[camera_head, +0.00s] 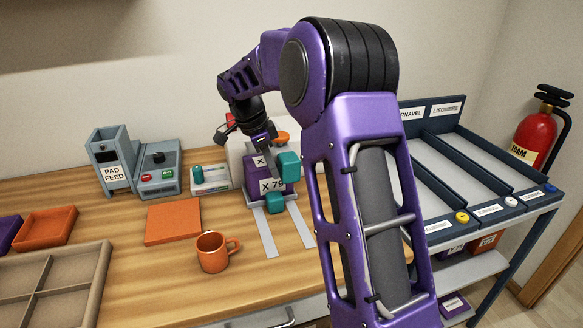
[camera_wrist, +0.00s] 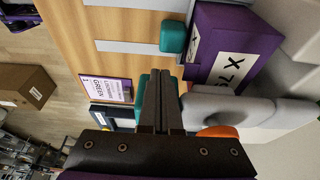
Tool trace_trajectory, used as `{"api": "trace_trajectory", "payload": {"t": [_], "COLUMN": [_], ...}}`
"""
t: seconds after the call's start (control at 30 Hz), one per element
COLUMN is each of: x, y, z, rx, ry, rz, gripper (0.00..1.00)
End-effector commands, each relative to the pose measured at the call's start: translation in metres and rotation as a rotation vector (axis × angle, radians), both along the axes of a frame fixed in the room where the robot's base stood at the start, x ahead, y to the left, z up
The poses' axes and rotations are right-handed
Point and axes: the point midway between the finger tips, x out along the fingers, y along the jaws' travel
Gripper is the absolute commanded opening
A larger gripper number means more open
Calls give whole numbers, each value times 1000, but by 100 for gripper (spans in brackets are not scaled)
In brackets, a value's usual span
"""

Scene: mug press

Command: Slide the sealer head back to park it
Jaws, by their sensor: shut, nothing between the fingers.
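The label is also partly in view in the wrist view (camera_wrist: 235,65). A teal block (camera_head: 288,165) is at its upper right and a second teal block (camera_head: 275,203) is low at its front. My gripper (camera_head: 274,150) is shut and empty, with its fingertips close to the upper teal block. In the wrist view the closed fingers (camera_wrist: 163,78) overlap a teal block (camera_wrist: 145,86); I cannot tell whether they touch it. My arm hides the right side.
Two pale strips (camera_head: 264,236) run forward from the purple block. An orange mug (camera_head: 211,254) and an orange mat (camera_head: 173,222) lie at front left. A pad feed box (camera_head: 111,165) and a button box (camera_head: 158,180) stand left. A slanted rack (camera_head: 470,180) is at right.

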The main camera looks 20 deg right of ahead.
Motion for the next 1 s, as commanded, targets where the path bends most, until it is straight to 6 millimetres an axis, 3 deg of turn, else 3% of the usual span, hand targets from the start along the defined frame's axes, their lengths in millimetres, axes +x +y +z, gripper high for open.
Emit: {"api": "trace_trajectory", "payload": {"t": [1.0], "x": [0], "y": [-72], "z": [0], "rx": [0], "ry": [0], "rz": [-1], "gripper": [0]}}
